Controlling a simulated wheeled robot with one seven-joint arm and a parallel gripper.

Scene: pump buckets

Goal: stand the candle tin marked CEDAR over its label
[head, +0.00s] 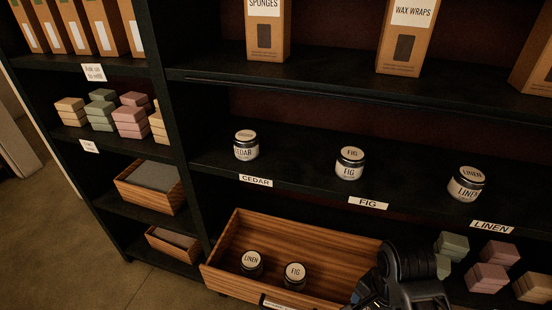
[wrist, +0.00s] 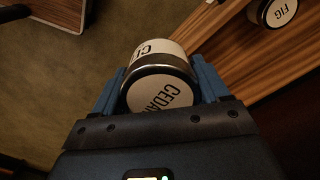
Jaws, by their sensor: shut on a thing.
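In the wrist view my gripper (wrist: 160,85) is shut on a candle tin marked CEDAR (wrist: 158,92), its white lid and label showing between the blue fingers. In the head view my dark arm end (head: 402,272) is at the right end of the wooden crate, and the held tin is hidden there. The CEDAR label (head: 256,180) is on the shelf edge at the left. Another CEDAR tin (head: 246,146) stands upright on the shelf just above that label.
A FIG tin (head: 350,163) and a LINEN tin (head: 466,183) stand over their labels on the same shelf. The wooden crate (head: 310,232) below holds a LINEN tin (head: 251,263) and a FIG tin (head: 294,276). Shelf space between the standing tins is clear; another shelf hangs above.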

